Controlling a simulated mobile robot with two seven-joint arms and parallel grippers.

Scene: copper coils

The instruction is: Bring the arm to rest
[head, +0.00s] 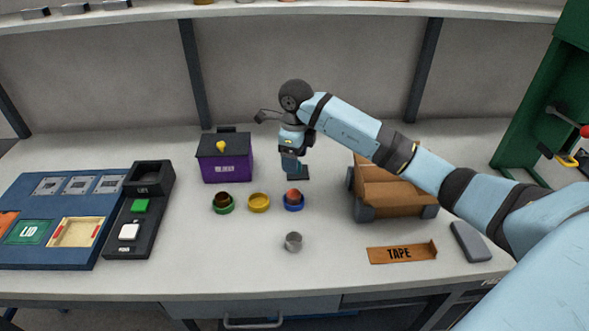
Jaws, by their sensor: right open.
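My right arm (365,135) reaches in from the right across the bench. Its right gripper (291,170) points down, open, above the bench behind the blue ring (294,206). A copper-coloured coil (293,194) sits in the blue ring, just in front of the gripper. A green ring (222,209) holds a dark brown coil (221,198). A yellow ring (259,202) stands between them, and its inside is hard to make out. A small dark piece (301,175) shows beside the fingertips. My left gripper is out of view.
A purple box (226,166) stands left of the gripper. A brown holder (385,195) lies under my forearm. A grey cylinder (293,241), a TAPE strip (402,252) and a grey block (470,241) lie in front. A blue board (50,252) and black panel (123,244) fill the left.

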